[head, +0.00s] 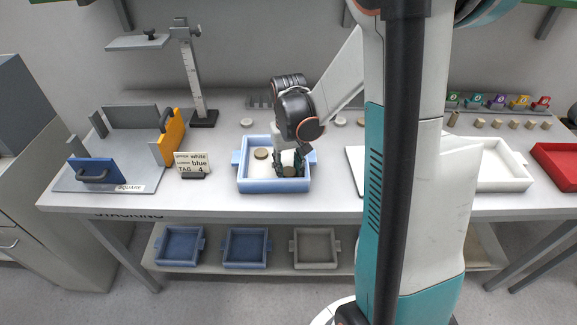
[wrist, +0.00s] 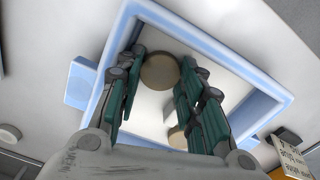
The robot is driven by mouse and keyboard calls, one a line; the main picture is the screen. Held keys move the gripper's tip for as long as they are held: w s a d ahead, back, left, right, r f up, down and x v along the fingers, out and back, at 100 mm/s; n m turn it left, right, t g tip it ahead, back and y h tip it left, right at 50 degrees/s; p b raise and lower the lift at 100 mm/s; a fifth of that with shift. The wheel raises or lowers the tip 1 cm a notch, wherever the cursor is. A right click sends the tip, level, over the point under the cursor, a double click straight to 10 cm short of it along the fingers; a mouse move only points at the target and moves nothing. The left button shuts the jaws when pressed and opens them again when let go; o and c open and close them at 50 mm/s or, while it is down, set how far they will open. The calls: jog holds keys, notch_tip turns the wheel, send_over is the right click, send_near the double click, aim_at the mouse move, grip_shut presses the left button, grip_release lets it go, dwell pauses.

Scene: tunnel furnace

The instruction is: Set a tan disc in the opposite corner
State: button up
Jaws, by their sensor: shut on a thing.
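A blue-rimmed tray (head: 243,182) with a white floor sits on the table in the head view; its rim also shows in the wrist view (wrist: 190,32). One tan disc (head: 261,153) lies at the tray's back left; it is partly behind my finger in the wrist view (wrist: 177,138). My gripper (head: 288,165) reaches down into the tray's right front part. It is shut on a second tan disc (head: 290,172), which shows between the fingertips in the wrist view (wrist: 160,71). I cannot tell whether this disc touches the tray floor.
A small card (head: 192,163) reading white, blue and TAG 4 stands left of the tray. A fixture with blue (head: 95,170) and orange (head: 170,138) handled plates is farther left. A height gauge (head: 192,75) stands behind. Loose discs lie at the back. A white tray (head: 505,178) is right.

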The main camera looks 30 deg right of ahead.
jog(key=o, duration=1.1)
jog(key=shift+f, duration=0.1)
notch_tip(320, 180, up, 12)
jog(key=shift+r, duration=0.1)
